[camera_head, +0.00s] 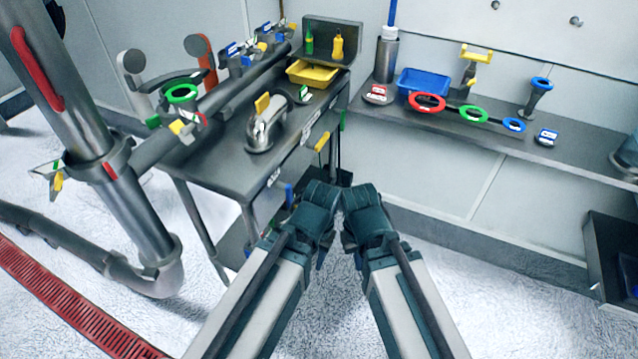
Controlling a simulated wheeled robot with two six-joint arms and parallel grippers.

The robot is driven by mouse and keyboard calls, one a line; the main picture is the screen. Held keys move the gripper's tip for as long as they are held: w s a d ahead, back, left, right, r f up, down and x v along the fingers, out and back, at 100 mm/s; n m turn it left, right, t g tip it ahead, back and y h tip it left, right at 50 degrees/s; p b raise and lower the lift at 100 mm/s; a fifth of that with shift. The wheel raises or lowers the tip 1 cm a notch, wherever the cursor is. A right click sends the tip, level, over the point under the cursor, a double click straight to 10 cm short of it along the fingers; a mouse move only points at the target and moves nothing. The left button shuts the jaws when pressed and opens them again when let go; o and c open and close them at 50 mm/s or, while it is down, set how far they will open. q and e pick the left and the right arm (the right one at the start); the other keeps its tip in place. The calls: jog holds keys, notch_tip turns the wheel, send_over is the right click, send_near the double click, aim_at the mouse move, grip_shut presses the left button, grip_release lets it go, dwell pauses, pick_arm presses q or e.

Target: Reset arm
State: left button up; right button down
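My two arms come in from the bottom of the head view, and their dark teal ends stand close together near the middle. My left gripper (315,208) is at the end of the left arm, just in front of the steel table. My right gripper (363,217) is beside it on the right, with a narrow gap between them. The fingers of both point away or are hidden behind the wrists, so I cannot see whether they are open or shut. I see nothing held in either one.
A wall shelf (560,155) carries a blue bin (424,84) and colored rings. A large pipe (130,205) stands left, by a red floor grate (60,305). Floor (480,300) at right is clear.

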notch_tip(320, 180, up, 9)
jog(key=p, duration=0.8)
